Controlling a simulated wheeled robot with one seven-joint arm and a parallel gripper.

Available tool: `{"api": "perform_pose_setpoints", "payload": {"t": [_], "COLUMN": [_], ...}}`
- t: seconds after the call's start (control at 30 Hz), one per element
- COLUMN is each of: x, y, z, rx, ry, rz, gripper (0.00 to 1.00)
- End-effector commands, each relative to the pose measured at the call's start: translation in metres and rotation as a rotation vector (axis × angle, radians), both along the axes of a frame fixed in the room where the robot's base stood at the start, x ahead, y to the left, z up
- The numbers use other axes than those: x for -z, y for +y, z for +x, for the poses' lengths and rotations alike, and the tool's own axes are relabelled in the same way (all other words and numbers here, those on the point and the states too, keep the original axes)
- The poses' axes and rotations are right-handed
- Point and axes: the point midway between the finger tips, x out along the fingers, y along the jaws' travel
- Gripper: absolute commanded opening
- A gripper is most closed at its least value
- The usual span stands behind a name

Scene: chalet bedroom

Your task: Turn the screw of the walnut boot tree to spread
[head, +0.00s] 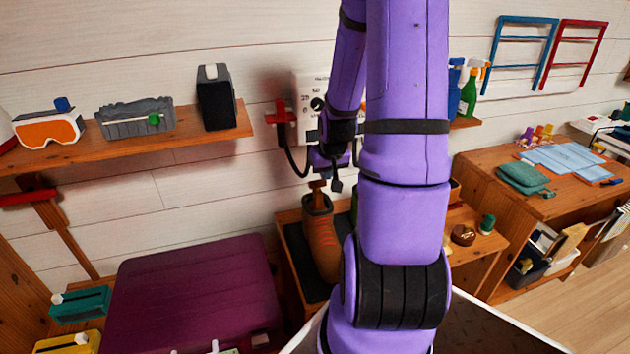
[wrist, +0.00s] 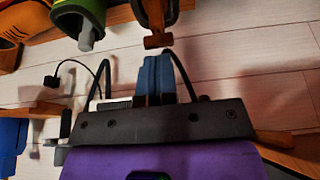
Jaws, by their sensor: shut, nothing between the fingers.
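A brown boot (head: 322,245) stands upright on a dark mat on the low wooden bench. The boot tree's brown wooden screw handle (head: 317,187) sticks up out of its top. In the wrist view the handle (wrist: 157,41) shows as a short crosspiece just beyond my fingertips. My gripper (wrist: 157,62) is shut, its blue fingers together and empty, pointing at the handle with a small visible gap. In the head view my gripper (head: 333,168) is just above and beside the handle, partly hidden by my arm. The boot tree's lower part is hidden inside the boot.
A dark mat (head: 298,262) lies under the boot. A purple case (head: 195,295) stands left of it. A wall panel with a red part (head: 281,117) and black cable is behind my gripper. A green object with a grey tip (wrist: 86,35) is near the fingers in the wrist view.

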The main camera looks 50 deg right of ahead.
Motion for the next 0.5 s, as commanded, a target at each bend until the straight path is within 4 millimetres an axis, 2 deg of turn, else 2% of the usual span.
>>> {"api": "perform_pose_setpoints", "payload": {"t": [0.5], "x": [0.056], "y": [-0.011], "z": [0.019], "rx": [-0.001], "ry": [0.001], "rz": [0.002], "gripper": [0.00]}}
